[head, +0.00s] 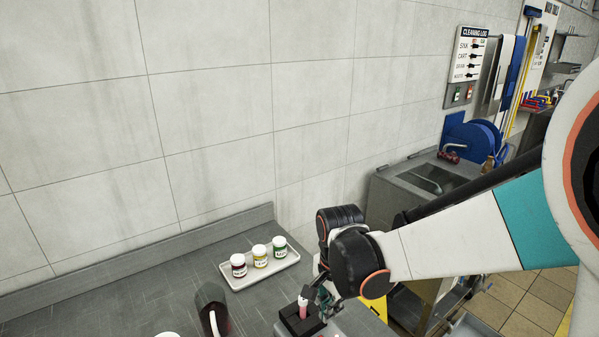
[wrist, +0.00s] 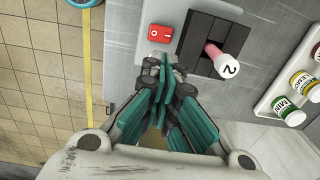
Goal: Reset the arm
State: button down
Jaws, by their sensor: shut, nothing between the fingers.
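My gripper (wrist: 163,68) is shut and empty, with its teal fingers together in the wrist view. It hangs at the end of my arm in the head view (head: 324,300), low over the right end of the grey counter (head: 120,290). A black slotted block (wrist: 196,42) holds a pink-and-white piece marked 2 (wrist: 222,60). The block (head: 295,325) and pink piece (head: 303,303) also show in the head view, just left of my gripper. A red rocker switch (wrist: 160,37) lies just beyond the fingertips in the wrist view. My gripper appears apart from the pink piece.
A white tray (head: 232,283) with three lidded jars, red, yellow and green, stands near the wall. A dark, glossy vessel (head: 211,309) stands at the front of the counter. A grey sink unit (head: 395,190) and blue reel (head: 474,138) are at the back right.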

jog(key=s+d+r+n+t+b, duration=0.4)
jog(key=s+d+r+n+t, duration=0.2)
jog(key=s+d+r+n, duration=0.4)
jog(key=s+d+n, duration=0.1)
jog(key=s+d, duration=0.1)
jog(key=s, duration=0.1)
jog(key=shift+t, duration=0.4)
